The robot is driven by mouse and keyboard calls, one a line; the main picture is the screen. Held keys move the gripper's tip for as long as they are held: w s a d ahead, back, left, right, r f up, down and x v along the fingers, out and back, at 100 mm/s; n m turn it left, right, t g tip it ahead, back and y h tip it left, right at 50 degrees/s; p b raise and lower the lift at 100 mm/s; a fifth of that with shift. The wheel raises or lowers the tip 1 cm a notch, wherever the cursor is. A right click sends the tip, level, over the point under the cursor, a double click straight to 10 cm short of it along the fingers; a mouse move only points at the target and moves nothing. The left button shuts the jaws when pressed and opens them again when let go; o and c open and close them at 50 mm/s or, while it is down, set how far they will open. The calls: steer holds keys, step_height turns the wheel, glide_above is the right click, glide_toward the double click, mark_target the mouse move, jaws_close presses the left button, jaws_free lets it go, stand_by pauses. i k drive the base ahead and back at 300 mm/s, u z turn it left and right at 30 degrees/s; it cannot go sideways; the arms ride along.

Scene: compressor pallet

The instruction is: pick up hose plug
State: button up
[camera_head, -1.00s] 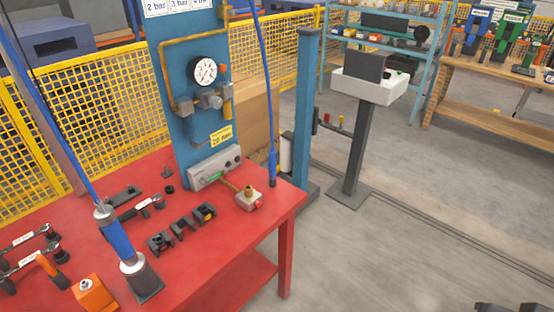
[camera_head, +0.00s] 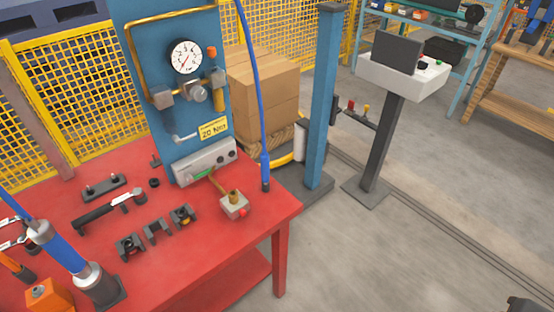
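A blue hose (camera_head: 252,85) hangs down over the right end of the red table. Its lower end carries a dark plug (camera_head: 265,185), upright near the table's right edge; I cannot tell whether it touches the tabletop. A small dark part at the bottom right corner appears to be my gripper (camera_head: 526,304). It is mostly cut off by the frame, far to the right of the plug, and its fingers cannot be made out.
The red table (camera_head: 190,257) holds a light block with a brass fitting (camera_head: 234,205), several black clamps (camera_head: 157,232) and a blue-and-silver cylinder (camera_head: 75,258). A blue gauge panel (camera_head: 160,55) stands behind. A blue post (camera_head: 323,110) and grey pedestal (camera_head: 380,140) stand right. Front-right floor is clear.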

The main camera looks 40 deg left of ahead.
mark_target(264, 157)
steer(key=i, duration=2.15)
steer(key=u, duration=3.2)
